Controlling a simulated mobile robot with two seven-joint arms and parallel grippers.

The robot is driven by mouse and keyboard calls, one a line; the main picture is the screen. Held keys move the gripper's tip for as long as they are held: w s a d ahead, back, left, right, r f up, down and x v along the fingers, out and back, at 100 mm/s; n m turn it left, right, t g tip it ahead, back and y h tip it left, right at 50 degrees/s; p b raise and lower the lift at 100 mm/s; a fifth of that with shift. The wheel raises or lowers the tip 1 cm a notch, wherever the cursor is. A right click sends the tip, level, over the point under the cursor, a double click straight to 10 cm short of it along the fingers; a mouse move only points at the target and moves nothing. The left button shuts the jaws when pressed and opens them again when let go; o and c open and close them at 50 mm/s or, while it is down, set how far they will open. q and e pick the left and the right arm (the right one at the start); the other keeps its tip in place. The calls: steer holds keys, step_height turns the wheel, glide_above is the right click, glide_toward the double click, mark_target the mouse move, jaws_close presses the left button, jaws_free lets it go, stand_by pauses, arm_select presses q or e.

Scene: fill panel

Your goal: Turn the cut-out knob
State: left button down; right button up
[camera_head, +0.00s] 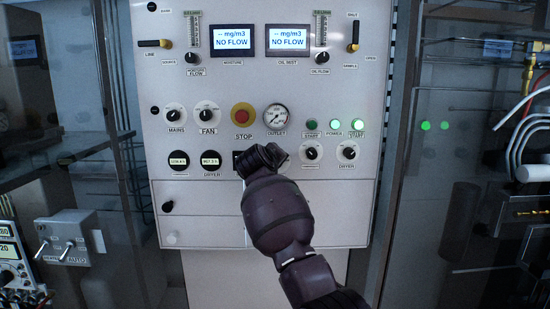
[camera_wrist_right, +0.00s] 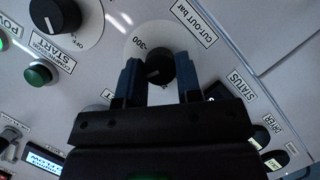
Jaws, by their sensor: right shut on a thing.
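The cut-out knob (camera_wrist_right: 160,66) is a small black knob with a white pointer mark, on a pale round dial marked "300", beside a label reading "CUT-OUT bar". My right gripper (camera_wrist_right: 158,62) has its two dark fingers on either side of the knob and is shut on it. The pointer mark points toward the lower left in the wrist view. In the head view my right gripper (camera_head: 262,156) is against the lower middle of the panel and hides the knob. My left gripper is not in view.
The light grey panel (camera_head: 225,90) carries a red STOP button (camera_head: 243,115), an outlet gauge (camera_head: 276,116), and several other black knobs close around my right gripper. Two screens (camera_head: 231,41) above read "NO FLOW". Glass-fronted cabinets with tubing flank the panel.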

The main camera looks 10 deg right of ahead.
steer(key=shift+d+m+y+p, duration=0.1)
steer(key=shift+m+y+p, duration=0.9)
steer(key=shift+m, duration=0.4)
steer(key=o, duration=0.9)
steer(key=shift+o, duration=0.2)
steer(key=shift+r, duration=0.1)
steer(key=shift+s, duration=0.1)
